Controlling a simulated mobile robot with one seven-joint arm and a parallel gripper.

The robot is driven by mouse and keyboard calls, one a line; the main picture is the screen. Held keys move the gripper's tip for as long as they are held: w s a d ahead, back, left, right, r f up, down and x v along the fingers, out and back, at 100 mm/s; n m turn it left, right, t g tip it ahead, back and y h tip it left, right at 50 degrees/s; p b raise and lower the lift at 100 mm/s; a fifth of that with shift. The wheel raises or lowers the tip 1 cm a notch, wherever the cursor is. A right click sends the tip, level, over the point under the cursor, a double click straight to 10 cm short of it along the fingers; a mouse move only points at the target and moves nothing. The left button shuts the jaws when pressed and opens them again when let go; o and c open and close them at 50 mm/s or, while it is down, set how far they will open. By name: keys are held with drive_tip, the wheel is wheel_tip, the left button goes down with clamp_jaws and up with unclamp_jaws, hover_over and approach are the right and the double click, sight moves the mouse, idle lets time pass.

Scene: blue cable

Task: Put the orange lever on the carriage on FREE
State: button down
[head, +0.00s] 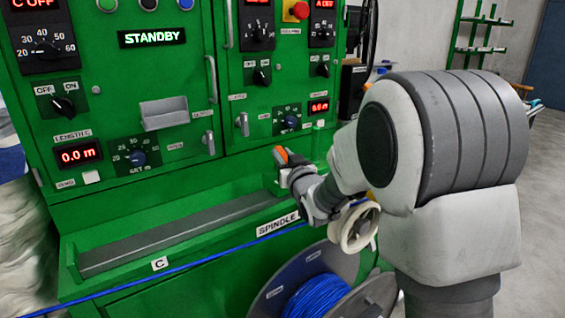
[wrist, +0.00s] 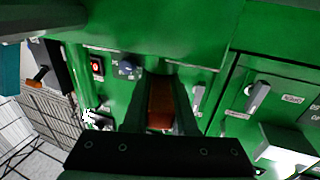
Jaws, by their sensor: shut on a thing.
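The orange lever (head: 281,155) shows at the tip of my gripper in the head view, in front of the green panel. In the wrist view the orange lever (wrist: 160,103) lies between the two dark fingers. My gripper (wrist: 158,95) is shut on it. In the head view my gripper (head: 285,160) is above the right part of the ledge. The carriage under the lever is hidden by my gripper and arm. No FREE label can be read, so I cannot tell the lever's setting.
The green machine (head: 195,190) carries knobs, displays and a STANDBY screen (head: 152,38). A blue cable (head: 200,262) runs along its front below the ledge. A blue cable spool (head: 315,297) and a pale wheel (head: 358,227) are near my arm. Another orange handle (wrist: 38,76) shows in the wrist view.

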drive_tip(key=shift+w+d+r+n+g+y, duration=0.1)
drive_tip(key=shift+n+g+y, duration=0.15)
drive_tip(key=shift+n+y, duration=0.3)
drive_tip(key=shift+d+r+n+g+y, duration=0.1)
drive_tip(key=shift+n+g+y, duration=0.2)
drive_tip(key=shift+y, duration=0.45)
drive_tip(key=shift+n+g+y, duration=0.25)
drive_tip(key=shift+n+y, duration=0.2)
drive_tip(key=shift+y, duration=0.15)
drive_tip(key=shift+a, duration=0.1)
drive_tip(key=c, duration=0.7)
unclamp_jaws()
drive_tip(key=shift+f, duration=0.1)
drive_tip(key=p+v, duration=0.1)
drive_tip(key=v, duration=1.6)
drive_tip(key=shift+d, duration=0.2)
